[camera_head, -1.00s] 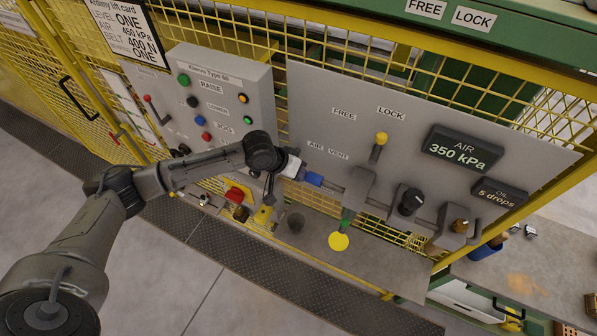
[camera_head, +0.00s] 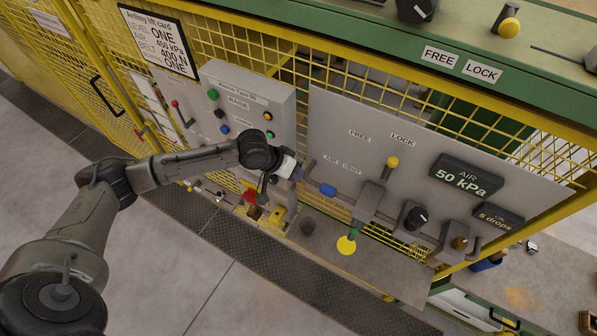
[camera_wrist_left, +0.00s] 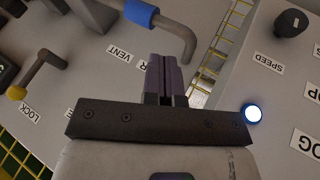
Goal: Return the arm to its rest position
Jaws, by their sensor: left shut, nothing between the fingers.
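My left arm reaches in from the left in the head view. Its gripper (camera_head: 297,174) hangs in front of the grey panel and looks apart from it. In the left wrist view the two purple-grey fingers (camera_wrist_left: 166,75) are pressed together with nothing between them. The blue-sleeved air valve handle (camera_head: 327,190) is just right of the gripper; it also shows at the top of the left wrist view (camera_wrist_left: 140,12). The gripper does not hold it. My right gripper is not in view.
The panel carries a yellow-knobbed lever (camera_head: 392,162), a black knob (camera_head: 415,218) and an air display (camera_head: 466,177) reading 50 kPa. A button box (camera_head: 245,105) stands behind my forearm. Yellow mesh fence (camera_head: 330,75) surrounds them. Open floor (camera_head: 180,270) lies in front.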

